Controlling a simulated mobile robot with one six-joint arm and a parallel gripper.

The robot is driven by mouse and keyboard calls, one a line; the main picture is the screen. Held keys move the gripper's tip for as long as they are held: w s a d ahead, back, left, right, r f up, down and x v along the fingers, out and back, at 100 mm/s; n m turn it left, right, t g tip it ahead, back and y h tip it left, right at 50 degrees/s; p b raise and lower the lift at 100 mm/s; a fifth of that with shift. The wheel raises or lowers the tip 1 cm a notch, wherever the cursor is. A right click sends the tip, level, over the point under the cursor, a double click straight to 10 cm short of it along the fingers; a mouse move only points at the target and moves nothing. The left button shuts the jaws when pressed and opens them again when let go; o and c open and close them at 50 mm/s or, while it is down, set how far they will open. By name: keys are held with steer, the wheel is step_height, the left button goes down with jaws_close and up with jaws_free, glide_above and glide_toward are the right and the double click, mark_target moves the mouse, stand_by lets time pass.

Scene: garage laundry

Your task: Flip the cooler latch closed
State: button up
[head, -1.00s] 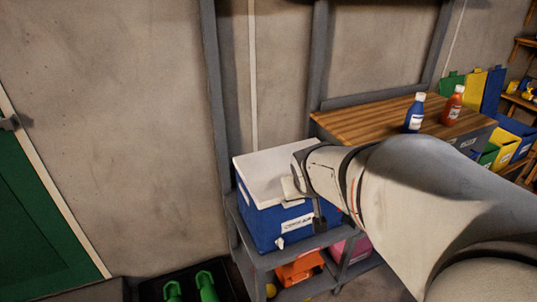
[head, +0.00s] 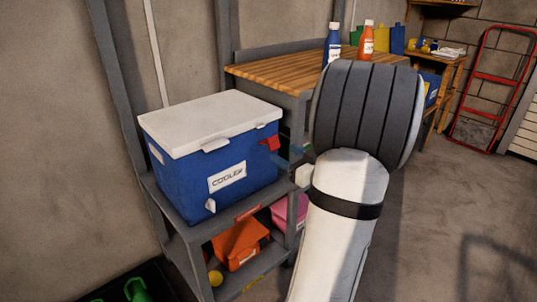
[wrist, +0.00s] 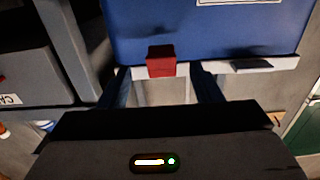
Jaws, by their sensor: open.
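The cooler (head: 240,170) has a blue body and a white lid (head: 210,118), which lies down on the body. A red latch (head: 270,143) sticks out below the lid at the body's right end. It also shows in the wrist view (wrist: 160,61), near the lid's edge; its exact angle is hard to tell. My gripper (head: 289,157) is just right of the latch in the head view. In the wrist view my gripper (wrist: 163,88) is open, with one dark finger on each side of the latch's line. Contact with the latch cannot be told.
The cooler stands on a grey shelf unit (head: 190,240), with an orange bin (head: 240,243) and a pink bin below. A wooden-topped bench (head: 275,72) with a blue bottle (head: 332,44) and an orange bottle stands behind. Open floor lies to the right.

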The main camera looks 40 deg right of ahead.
mark_target(276, 148)
steer(key=w, duration=0.2)
steer(key=w+b, duration=0.1)
steer(key=w, duration=0.2)
steer(key=w+b, duration=0.1)
steer(key=w, duration=0.1)
steer(key=shift+w+a, duration=0.25)
steer(key=shift+a, duration=0.1)
steer(key=shift+r, duration=0.1)
steer(key=c, duration=1)
